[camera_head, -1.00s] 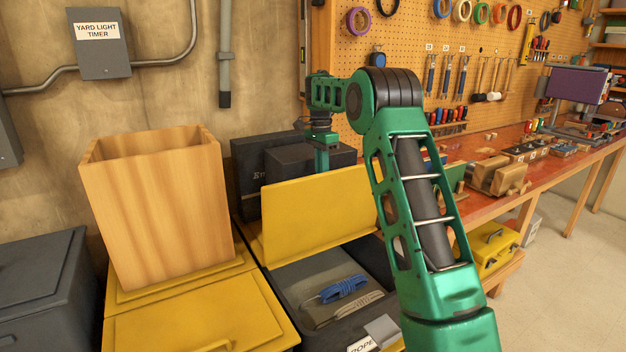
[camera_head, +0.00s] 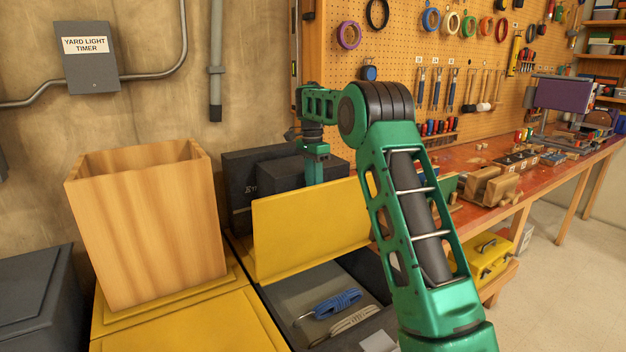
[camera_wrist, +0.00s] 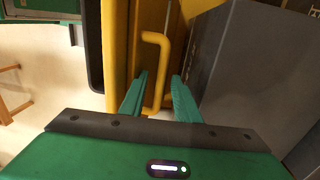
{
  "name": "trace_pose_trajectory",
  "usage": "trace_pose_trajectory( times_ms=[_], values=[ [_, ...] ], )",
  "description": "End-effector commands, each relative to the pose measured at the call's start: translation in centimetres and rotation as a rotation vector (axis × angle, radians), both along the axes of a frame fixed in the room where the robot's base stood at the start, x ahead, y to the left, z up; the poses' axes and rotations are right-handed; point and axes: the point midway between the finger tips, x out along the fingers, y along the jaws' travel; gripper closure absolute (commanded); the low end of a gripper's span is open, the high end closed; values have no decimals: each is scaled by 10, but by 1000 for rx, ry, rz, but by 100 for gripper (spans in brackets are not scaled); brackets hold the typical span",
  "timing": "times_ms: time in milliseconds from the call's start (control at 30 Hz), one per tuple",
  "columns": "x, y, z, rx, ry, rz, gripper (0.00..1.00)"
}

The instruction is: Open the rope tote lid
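The rope tote's yellow lid (camera_head: 310,228) stands raised, tilted up at the back of the open dark tote (camera_head: 376,282). A blue rope coil (camera_head: 337,303) and a pale rope coil (camera_head: 352,320) lie inside. My gripper (camera_head: 314,172) points down behind the lid in the head view, its fingertips hidden there. In the wrist view, my gripper (camera_wrist: 160,76) has its two green fingers apart, with a yellow bar handle (camera_wrist: 157,70) showing between and beyond them. Gaps show beside the handle; I cannot tell whether a finger touches it.
A tall wooden box (camera_head: 146,228) stands on a closed yellow lid (camera_head: 205,325) left of the rope tote. Dark cases (camera_head: 245,178) stand behind the raised lid. A red-topped workbench (camera_head: 482,160) and a yellow toolbox (camera_head: 490,254) are to the right.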

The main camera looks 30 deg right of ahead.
Motion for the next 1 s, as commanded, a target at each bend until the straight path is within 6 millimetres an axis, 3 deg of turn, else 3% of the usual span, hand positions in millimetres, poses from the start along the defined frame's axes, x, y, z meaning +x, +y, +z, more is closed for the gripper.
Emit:
trace_pose_trajectory(
  times_ms=[500, 700, 1000],
  values=[
    [10, 1, 83, -2, -3, 0, 71],
    [11, 0, 99, -2, -1, 0, 71],
    [10, 0, 104, -2, 0, -1, 71]
  ],
)
